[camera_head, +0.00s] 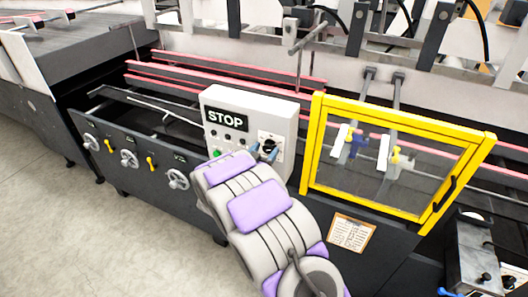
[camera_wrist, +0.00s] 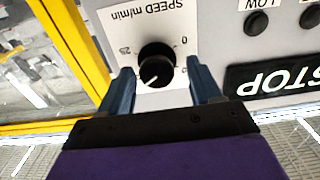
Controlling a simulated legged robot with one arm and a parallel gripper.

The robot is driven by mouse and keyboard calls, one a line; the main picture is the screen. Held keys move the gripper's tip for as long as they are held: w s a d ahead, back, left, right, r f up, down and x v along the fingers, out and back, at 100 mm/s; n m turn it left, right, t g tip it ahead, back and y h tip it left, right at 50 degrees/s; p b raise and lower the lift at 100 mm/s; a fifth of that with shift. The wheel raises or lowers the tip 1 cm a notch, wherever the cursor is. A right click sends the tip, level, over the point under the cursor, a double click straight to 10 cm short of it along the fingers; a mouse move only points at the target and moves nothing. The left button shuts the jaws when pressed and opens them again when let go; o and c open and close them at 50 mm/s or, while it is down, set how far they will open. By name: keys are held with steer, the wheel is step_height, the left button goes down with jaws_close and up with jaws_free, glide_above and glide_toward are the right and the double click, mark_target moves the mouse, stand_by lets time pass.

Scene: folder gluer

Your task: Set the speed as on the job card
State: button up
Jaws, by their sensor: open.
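The white control box (camera_head: 222,102) carries a black STOP label and a black speed knob (camera_head: 268,145) at its lower right. In the wrist view the panel appears upside down, with "SPEED m/min" printed beside the round black knob (camera_wrist: 157,60). The knob's white pointer line points to the lower left of that picture. My gripper (camera_wrist: 158,68) is open, its two blue fingers on either side of the knob with gaps visible; contact is not seen. It also shows at the knob in the head view (camera_head: 262,153). A paper card (camera_head: 351,232) is on the machine front; its text is unreadable.
A yellow-framed clear guard (camera_head: 312,140) stands just right of the box. Black LOW button (camera_wrist: 257,22) and the STOP label (camera_wrist: 275,78) are near the knob. Several handwheels (camera_head: 129,158) line the front panel at left. Open floor (camera_head: 90,240) lies at lower left.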

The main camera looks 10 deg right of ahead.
steer(key=shift+s, duration=0.1)
steer(key=p+v, duration=0.1)
steer(key=v, duration=1.6)
steer(key=shift+a, duration=0.2)
